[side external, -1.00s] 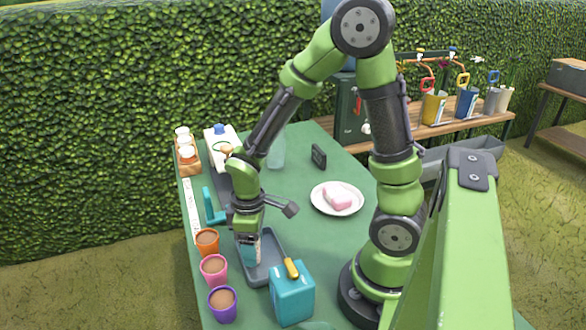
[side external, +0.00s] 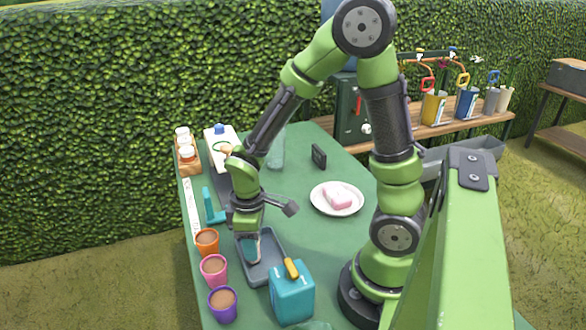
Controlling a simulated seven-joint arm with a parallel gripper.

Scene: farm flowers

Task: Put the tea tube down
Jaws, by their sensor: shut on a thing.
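My gripper (side external: 249,234) points down over the far left part of a grey tray (side external: 262,274) on the green table. It is shut on the tea tube (side external: 253,248), a small pale and teal piece showing just below the fingers. The tube's lower end is at the tray; I cannot tell whether it touches the tray floor. The fingers hide most of the tube.
Orange (side external: 207,240), pink (side external: 214,269) and purple (side external: 222,302) pots line the left edge. A teal box (side external: 292,293) with a yellow handle stands close in front of the tray. A plate (side external: 326,199) with a pink block lies right. The table between plate and tray is clear.

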